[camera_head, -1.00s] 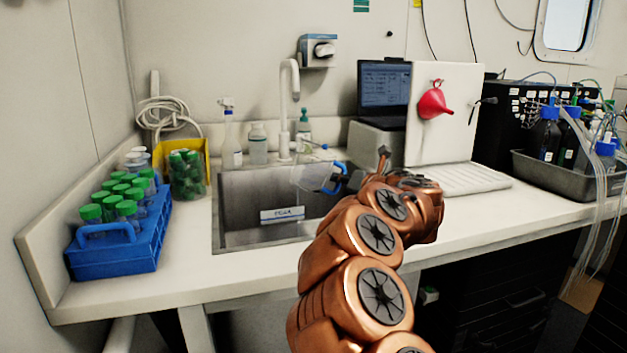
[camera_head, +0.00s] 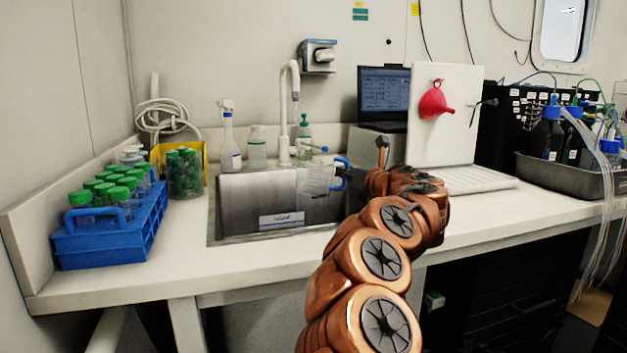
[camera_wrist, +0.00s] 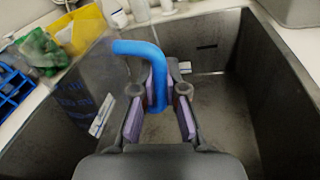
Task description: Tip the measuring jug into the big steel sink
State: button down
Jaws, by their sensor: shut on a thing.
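The measuring jug (camera_head: 317,180) is clear with a blue handle and hangs over the right part of the big steel sink (camera_head: 238,203). In the head view it looks about upright, with its handle to the right. My gripper (camera_wrist: 160,98) is shut on the blue handle (camera_wrist: 156,70), which stands between the two pads in the wrist view. The jug's clear body is faint there, left of the handle. I cannot tell whether liquid is in it. My arm hides the sink's right front corner in the head view.
A blue rack (camera_head: 112,235) of green-capped bottles stands left of the sink. A jar of green caps (camera_head: 185,175), a spray bottle (camera_head: 229,145) and the white tap (camera_head: 290,110) stand behind or beside it.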

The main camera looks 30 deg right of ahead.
jog(key=shift+d+f+n+b, duration=0.15)
jog(key=shift+d+n+b, duration=0.15)
jog(key=shift+b, duration=0.55)
jog(key=n+b, duration=0.2)
jog(key=b, duration=0.1)
jog(key=shift+w+d+r+t, duration=0.15)
jog(key=shift+d+r+t, duration=0.2)
jog(key=shift+r+t, duration=0.05)
dwell(0.9)
